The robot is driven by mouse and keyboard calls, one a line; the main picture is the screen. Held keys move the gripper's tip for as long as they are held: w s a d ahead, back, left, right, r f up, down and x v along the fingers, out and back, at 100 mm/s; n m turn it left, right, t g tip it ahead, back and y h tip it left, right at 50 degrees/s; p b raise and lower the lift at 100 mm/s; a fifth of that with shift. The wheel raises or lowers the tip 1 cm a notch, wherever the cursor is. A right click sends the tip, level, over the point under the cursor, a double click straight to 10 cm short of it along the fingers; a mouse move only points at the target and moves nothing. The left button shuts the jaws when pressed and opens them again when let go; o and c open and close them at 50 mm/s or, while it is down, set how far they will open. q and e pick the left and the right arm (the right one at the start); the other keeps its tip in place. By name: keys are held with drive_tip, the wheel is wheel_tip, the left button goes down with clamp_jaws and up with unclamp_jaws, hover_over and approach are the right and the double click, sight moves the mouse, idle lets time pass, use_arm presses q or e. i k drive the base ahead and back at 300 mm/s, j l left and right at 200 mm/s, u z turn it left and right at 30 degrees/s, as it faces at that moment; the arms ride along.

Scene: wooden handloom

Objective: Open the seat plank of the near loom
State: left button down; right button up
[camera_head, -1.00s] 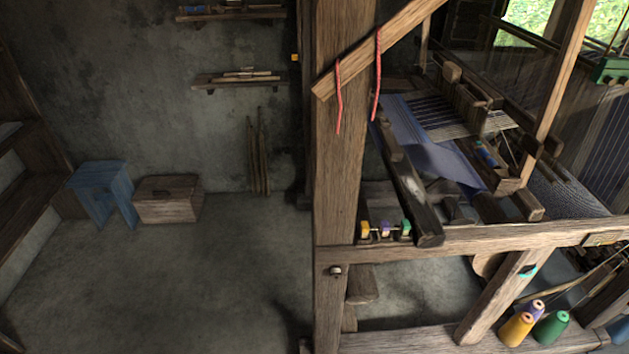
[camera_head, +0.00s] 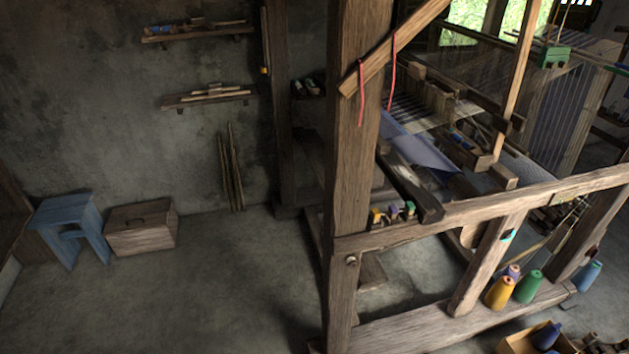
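The near loom (camera_head: 358,130) is a wooden frame with a thick upright post, a long side rail and a low bottom beam. Blue cloth (camera_head: 425,150) and pale threads lie on it, behind a dark beam (camera_head: 410,188). A short plank (camera_head: 372,272) shows low behind the post, partly hidden. I cannot tell whether it is the seat plank, or whether that plank is open or shut. Neither of my grippers is in view.
A blue stool (camera_head: 70,225) and a wooden chest (camera_head: 140,230) stand by the back wall at left. Coloured thread cones (camera_head: 528,286) stand on the bottom beam, and an open box (camera_head: 520,345) sits at the lower right. The floor (camera_head: 210,300) left of the loom is clear.

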sight(312, 144)
drive_tip(key=z, duration=0.45)
drive_tip(key=i+j+z, duration=0.2)
drive_tip(key=j, duration=0.2)
drive_tip(key=i+j+z, duration=0.1)
drive_tip(key=j+z, duration=0.15)
drive_tip(key=j, duration=0.2)
drive_tip(key=i+j+z, duration=0.2)
drive_tip(key=j, duration=0.25)
drive_tip(key=j+z, duration=0.2)
drive_tip(key=j, duration=0.25)
